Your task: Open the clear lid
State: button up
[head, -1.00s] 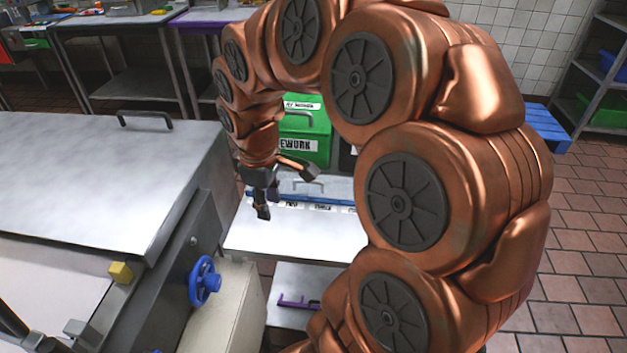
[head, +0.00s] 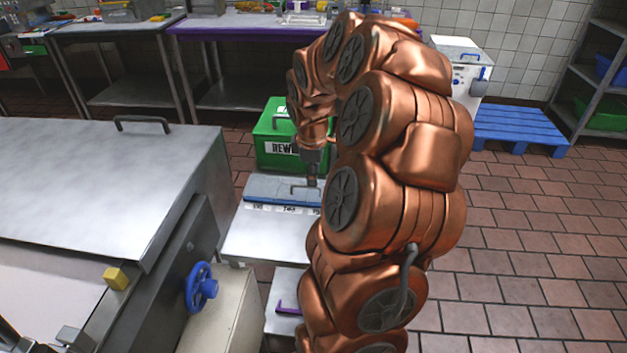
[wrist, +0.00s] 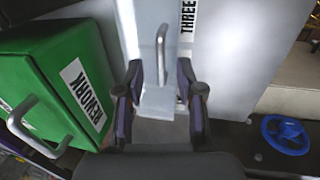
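The clear lid (head: 262,188) looks grey-blue and lies flat, apparently closed, over a low bin on the steel stand, with numbered labels along its front. Its bar handle (head: 300,188) is partly hidden by my gripper (head: 312,178), which is low over the lid's right part. In the wrist view the handle (wrist: 162,52) rises from the grey lid (wrist: 145,25), just beyond my gripper (wrist: 160,100). The two fingers are spread apart, with a pale grey piece showing between them. I see no grip on the handle. What is inside the bin is hidden.
A green REWORK box (head: 275,135) stands right behind the lid; it fills the left of the wrist view (wrist: 45,90). A large steel machine (head: 100,180) with a blue handwheel (head: 201,287) is at the left. A blue pallet (head: 520,128) lies at the back right on open floor.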

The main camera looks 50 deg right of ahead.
jog(key=shift+w+d+f, duration=0.15)
jog(key=shift+f, duration=0.8)
jog(key=shift+w+d+f, duration=0.1)
jog(key=shift+d+f, duration=0.05)
jog(key=shift+f, duration=0.8)
grip_shut()
